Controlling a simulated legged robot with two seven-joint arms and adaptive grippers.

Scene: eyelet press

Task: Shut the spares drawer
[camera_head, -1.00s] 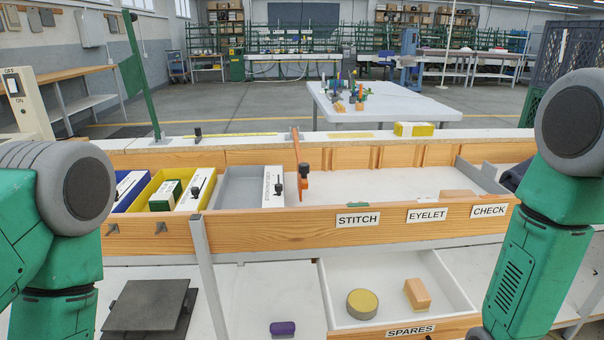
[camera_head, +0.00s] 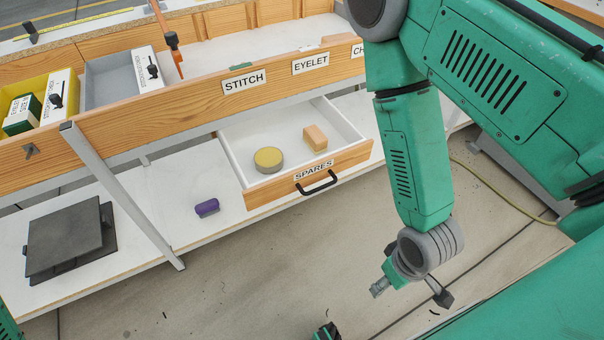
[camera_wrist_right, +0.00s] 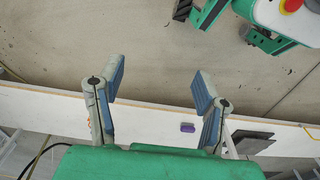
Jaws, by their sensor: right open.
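The spares drawer (camera_head: 350,160) is pulled out under the bench in the head view, with a wooden front, a SPARES label and a black bar handle (camera_head: 317,183). A round yellow-topped tin (camera_head: 268,159) and a tan block (camera_head: 315,138) lie inside it. My right gripper (camera_head: 411,291) hangs low, in front and to the right of the drawer, apart from the handle. In the wrist view my right gripper (camera_wrist_right: 159,82) is open, with nothing between its fingers; the drawer is not clearly visible there. My left gripper is not clearly in view.
The lower shelf (camera_head: 150,205) holds a purple object (camera_head: 206,207), also in the wrist view (camera_wrist_right: 187,127), and dark plates (camera_head: 68,240). A slanted grey bench leg (camera_head: 120,195) stands left of the drawer. The floor before the drawer looks mostly clear.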

